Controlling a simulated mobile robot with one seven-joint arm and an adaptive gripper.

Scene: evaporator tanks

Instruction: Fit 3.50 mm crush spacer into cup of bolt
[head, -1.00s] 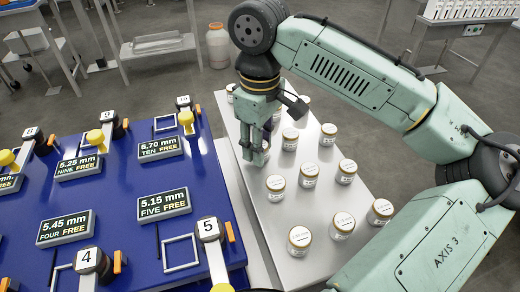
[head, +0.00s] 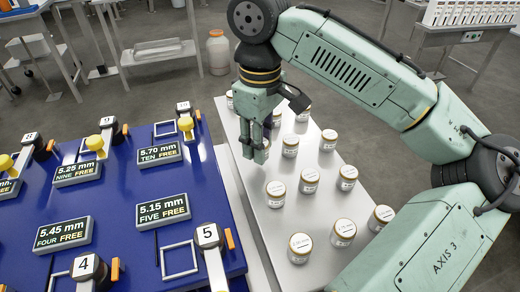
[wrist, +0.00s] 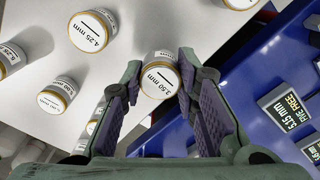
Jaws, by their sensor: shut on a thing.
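The 3.50 mm spacer (wrist: 160,78) is a white round can with a gold rim and a label reading 3.50 mm. My gripper (wrist: 160,92) is shut on it, with one finger on each side, in the wrist view. In the head view my gripper (head: 259,154) hangs over the left side of the pale table, and its fingers largely hide the can. On the blue bench (head: 120,190) stand numbered bolt units, including number 5 (head: 208,236) and number 4 (head: 87,265), with square frames beside some. The signs I can read show 5.15, 5.25, 5.45 and 5.70 mm, all FREE.
Several similar cans stand around my gripper on the pale table (head: 262,228), including 4.25 mm (wrist: 92,30). Yellow knobs (head: 94,143) rise from the bench. A white drum (head: 217,52) stands on the floor behind. The gap between table and bench is narrow.

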